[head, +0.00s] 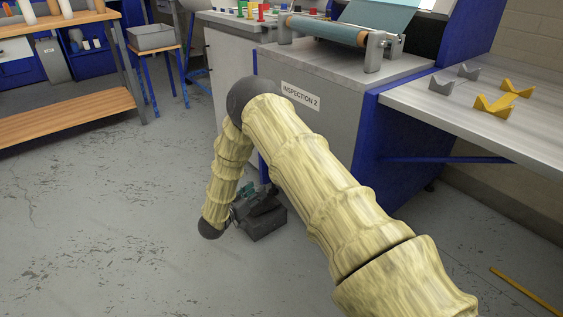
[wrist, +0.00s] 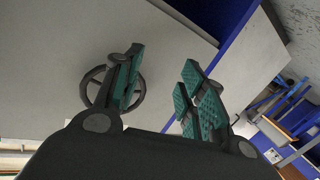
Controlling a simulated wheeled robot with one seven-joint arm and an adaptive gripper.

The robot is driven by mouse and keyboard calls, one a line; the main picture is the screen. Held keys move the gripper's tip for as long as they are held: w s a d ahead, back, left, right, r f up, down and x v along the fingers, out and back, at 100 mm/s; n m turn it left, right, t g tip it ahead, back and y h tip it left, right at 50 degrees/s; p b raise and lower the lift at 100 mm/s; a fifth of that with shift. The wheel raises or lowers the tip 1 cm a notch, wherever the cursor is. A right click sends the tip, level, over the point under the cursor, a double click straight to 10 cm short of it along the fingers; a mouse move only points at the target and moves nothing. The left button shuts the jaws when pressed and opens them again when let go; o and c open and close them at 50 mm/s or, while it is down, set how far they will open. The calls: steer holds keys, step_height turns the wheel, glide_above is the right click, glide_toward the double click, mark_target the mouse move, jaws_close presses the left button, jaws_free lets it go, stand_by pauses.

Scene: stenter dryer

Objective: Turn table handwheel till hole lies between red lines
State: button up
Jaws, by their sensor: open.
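In the wrist view a dark spoked handwheel (wrist: 86,84) stands on a grey panel, partly covered by the left finger of my gripper (wrist: 160,85). My gripper is open, its green-padded fingers apart with bare panel showing between them. The left finger overlaps the wheel in the picture; I cannot tell whether it touches. The right finger is clear of the wheel. In the head view my gripper (head: 246,190) is low beside the machine marked INSPECTION 2 (head: 300,96), half hidden by my arm. The handwheel is hidden there. I cannot make out the hole or red lines.
A side table (head: 440,105) with grey and yellow V-shaped rests juts from the machine's right. A cloth roll (head: 325,30) lies on top. A wooden bench (head: 70,115) and a grey bin (head: 153,38) on a stool stand back left. The left floor is clear.

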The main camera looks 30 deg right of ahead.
step_height(320, 180, up, 7)
steer(key=w+d+m+g+h, duration=0.1)
steer(key=d+m+g+h, duration=0.2)
steer(key=m+g, duration=0.15)
steer(key=shift+g, duration=0.45)
steer(key=d+b, duration=0.1)
steer(key=d, duration=0.2)
steer(key=d+b, duration=0.1)
steer(key=d, duration=0.2)
steer(key=w+d+b, duration=0.1)
steer(key=d, duration=0.3)
steer(key=shift+d+f, duration=0.1)
jaws_close()
